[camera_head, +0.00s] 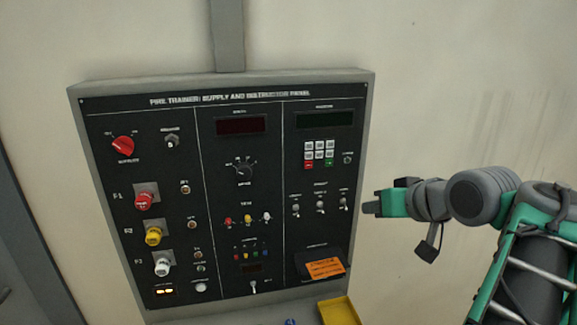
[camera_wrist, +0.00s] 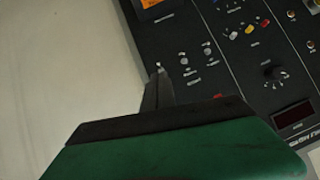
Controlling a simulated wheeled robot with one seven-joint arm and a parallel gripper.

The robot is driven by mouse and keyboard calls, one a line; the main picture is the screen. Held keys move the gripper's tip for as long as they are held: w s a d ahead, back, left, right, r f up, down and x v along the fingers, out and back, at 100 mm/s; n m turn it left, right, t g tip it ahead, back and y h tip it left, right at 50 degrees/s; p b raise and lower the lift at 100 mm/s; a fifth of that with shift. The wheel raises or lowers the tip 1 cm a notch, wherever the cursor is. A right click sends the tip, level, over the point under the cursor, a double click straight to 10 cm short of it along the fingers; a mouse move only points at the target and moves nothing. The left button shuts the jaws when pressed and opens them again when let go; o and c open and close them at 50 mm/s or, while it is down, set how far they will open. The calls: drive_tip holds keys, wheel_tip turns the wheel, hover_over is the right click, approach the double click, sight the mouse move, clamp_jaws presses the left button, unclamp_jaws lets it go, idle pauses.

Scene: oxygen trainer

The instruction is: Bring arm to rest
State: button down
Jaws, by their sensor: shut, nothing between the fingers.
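My gripper (camera_head: 370,207) is at the right edge of the wall panel (camera_head: 240,292) in the head view, level with the row of toggle switches (camera_head: 320,206). Its fingers are shut with nothing between them. In the wrist view the gripper's fingers (camera_wrist: 158,75) point toward the panel's edge, close to small switches (camera_wrist: 182,58). I cannot tell from these frames whether the fingertips touch the panel. My arm reaches in from the right side of the head view.
The panel carries a red rotary knob (camera_head: 123,146), red, yellow and white knobs at left, a keypad (camera_head: 319,153) and an orange label (camera_head: 325,268). A yellow tray (camera_head: 340,312) sits below. Bare wall (camera_head: 470,80) lies to the right.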

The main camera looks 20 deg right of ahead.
drive_tip(key=w+a+f+g, duration=0.2)
drive_tip(key=a+f, duration=0.4)
drive_tip(key=a, duration=0.1)
drive_tip(key=s+a+f+g, duration=0.3)
drive_tip(key=s+a+f, duration=0.2)
drive_tip(key=f, duration=0.3)
drive_tip(key=s+a+f+n+g+h, duration=0.1)
drive_tip(key=s+a+f+g, duration=0.1)
drive_tip(key=s+a+f, duration=0.3)
wheel_tip(320, 180, down, 4)
drive_tip(key=shift+s+a+f+n+g, duration=0.15)
drive_tip(key=shift+s+a+n+g, duration=0.2)
drive_tip(key=shift+s, duration=0.35)
drive_tip(key=c, duration=2.2)
unclamp_jaws()
drive_tip(key=shift+d, duration=0.1)
